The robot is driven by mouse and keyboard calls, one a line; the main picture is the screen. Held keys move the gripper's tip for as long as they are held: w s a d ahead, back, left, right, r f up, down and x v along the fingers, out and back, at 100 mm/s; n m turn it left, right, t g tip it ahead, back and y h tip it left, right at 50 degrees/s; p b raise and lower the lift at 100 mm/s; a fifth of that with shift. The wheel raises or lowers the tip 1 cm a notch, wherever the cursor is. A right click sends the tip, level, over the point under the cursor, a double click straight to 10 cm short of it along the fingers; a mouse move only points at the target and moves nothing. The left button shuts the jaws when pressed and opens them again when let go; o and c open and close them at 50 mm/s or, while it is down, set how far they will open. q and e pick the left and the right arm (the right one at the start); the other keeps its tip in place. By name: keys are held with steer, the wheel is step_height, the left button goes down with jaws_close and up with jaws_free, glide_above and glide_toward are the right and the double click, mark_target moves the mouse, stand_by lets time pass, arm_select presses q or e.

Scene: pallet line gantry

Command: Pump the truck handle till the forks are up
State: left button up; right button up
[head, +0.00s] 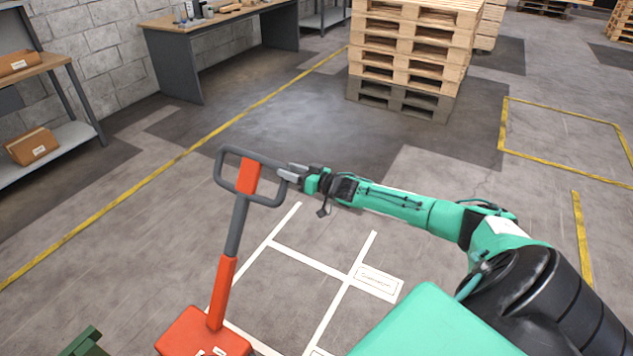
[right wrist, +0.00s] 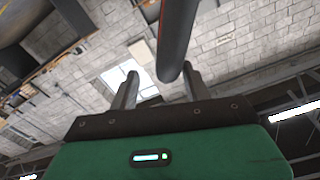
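The pallet truck's handle (head: 236,226) rises from a red-orange base (head: 203,337) at the bottom of the head view and leans slightly right. Its top is a dark grey loop (head: 223,185) with a red-orange centre. My right gripper (head: 286,173) is at the right side of this loop. In the right wrist view, its two fingers (right wrist: 160,72) are spread, with a dark bar (right wrist: 178,40) of the handle near their tips, closer to the right finger. A gap shows between the left finger and the bar. The forks are not visible. My left gripper is not in view.
A pallet stack (head: 405,58) stands at the back. A workbench (head: 200,22) and a shelf with cardboard boxes (head: 34,146) line the left wall. A dark green object (head: 84,343) is cut off at bottom left. The floor between handle and pallets is clear, with yellow and white lines.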

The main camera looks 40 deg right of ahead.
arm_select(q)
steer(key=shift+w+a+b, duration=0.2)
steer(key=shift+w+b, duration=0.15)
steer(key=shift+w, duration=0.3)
arm_select(e)
steer(key=v, duration=1)
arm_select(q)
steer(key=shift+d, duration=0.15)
